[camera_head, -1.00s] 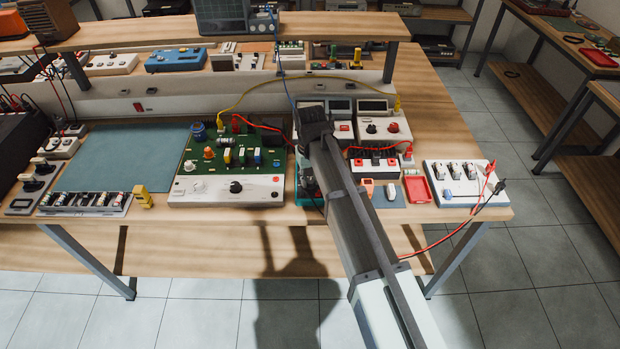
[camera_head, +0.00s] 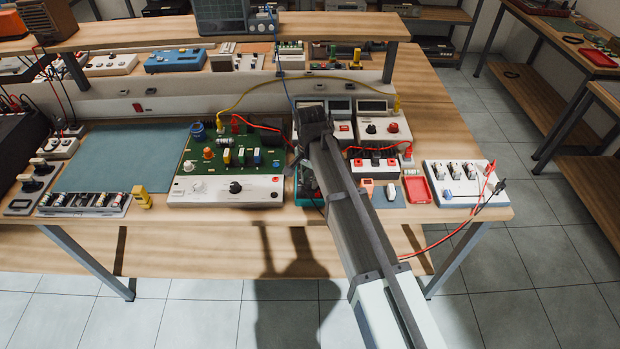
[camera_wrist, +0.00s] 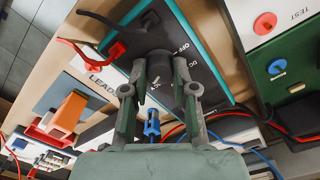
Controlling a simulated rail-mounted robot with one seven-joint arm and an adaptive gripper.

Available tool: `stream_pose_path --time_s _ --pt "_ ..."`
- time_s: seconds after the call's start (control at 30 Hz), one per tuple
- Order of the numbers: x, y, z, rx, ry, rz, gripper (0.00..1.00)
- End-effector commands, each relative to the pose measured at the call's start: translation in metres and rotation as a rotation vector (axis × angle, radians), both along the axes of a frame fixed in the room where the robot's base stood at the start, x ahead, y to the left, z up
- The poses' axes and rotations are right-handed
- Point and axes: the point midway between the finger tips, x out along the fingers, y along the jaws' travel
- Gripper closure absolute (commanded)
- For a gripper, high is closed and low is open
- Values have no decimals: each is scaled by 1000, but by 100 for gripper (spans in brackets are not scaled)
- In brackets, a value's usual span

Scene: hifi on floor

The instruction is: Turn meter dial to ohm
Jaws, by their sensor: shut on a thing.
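The meter (camera_wrist: 203,85) is a dark panel with a teal edge and white markings, including OFF, in the wrist view. Its round dark dial (camera_wrist: 159,62) lies between the fingertips of my gripper (camera_wrist: 160,73). The fingers are closed on the dial's sides and hide part of it. I cannot tell which marking the dial points to.
A green circuit board (camera_head: 222,157) stands left of the meter. Red and black plugs (camera_wrist: 90,48) and cables lie close by the fingers. A blue plug (camera_wrist: 152,127) is between the finger bases. A red tray (camera_head: 418,190) and a white switch box (camera_head: 455,190) are to the right.

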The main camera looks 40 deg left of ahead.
Motion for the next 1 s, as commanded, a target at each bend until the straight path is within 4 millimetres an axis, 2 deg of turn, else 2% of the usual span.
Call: stream_pose_path --time_s 0.2,0.43,1.0 --pt "-1 -1 -1 -3 2 -172 100" --pt "-1 -1 -1 -3 2 -297 100" --pt "-1 -2 -1 -3 2 -366 100"
